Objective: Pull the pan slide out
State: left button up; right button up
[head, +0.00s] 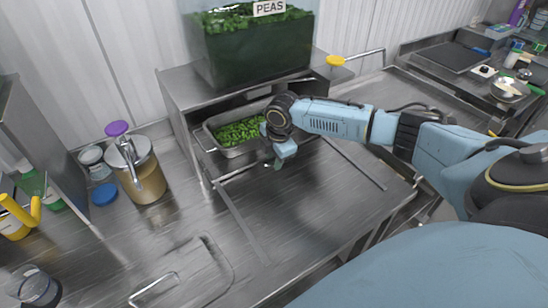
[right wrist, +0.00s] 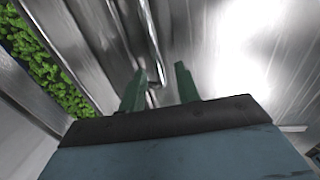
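A steel pan (head: 203,130) holding green peas sits in the opening under a steel shelf, its front part showing. The pan slide's front bar (head: 238,170) runs along the front of the pan. My right gripper (head: 278,164) is at the front right of the pan, pointing down, and hides part of the bar. In the right wrist view its two green fingers (right wrist: 160,74) are apart. My left gripper is not in view.
A dark bin labelled PEAS (head: 255,50) stands on the shelf (head: 180,82). A jar with a purple knob (head: 140,170) and bottles stand at the left. Bare steel counter (head: 310,205) lies in front of the pan, between two rails.

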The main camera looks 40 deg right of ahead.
grip_shut()
jog(key=shift+a, duration=0.1)
dwell(0.4)
